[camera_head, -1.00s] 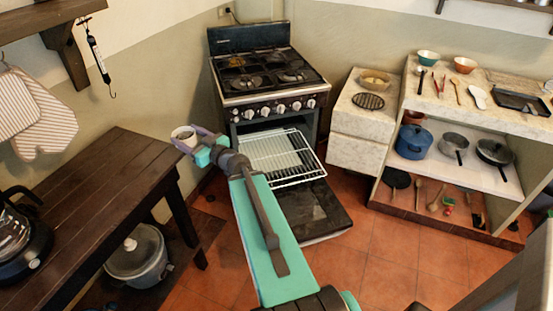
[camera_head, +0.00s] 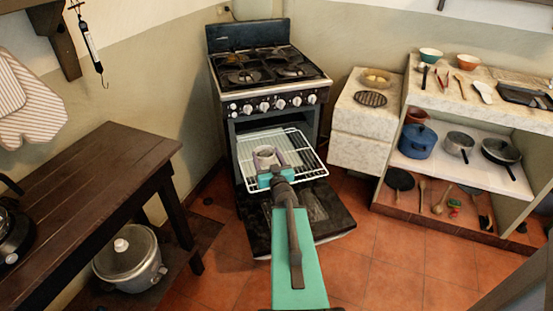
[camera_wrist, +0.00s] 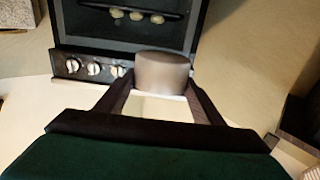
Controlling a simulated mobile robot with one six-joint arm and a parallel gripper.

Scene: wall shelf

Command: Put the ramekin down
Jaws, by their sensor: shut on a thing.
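I cannot tell whether the ramekin touches the rack. In the wrist view the ramekin (camera_wrist: 162,72) sits between my fingertips (camera_wrist: 160,90), its side showing greyish-brown, and the stove's knobs are to its left.
The stove (camera_head: 266,80) has its oven door (camera_head: 318,208) lowered in front. A dark wooden table (camera_head: 85,190) stands on the left, with a rice cooker (camera_head: 130,255) below. A stone counter (camera_head: 365,125) with shelves of pots is on the right. The rack's right part is bare.

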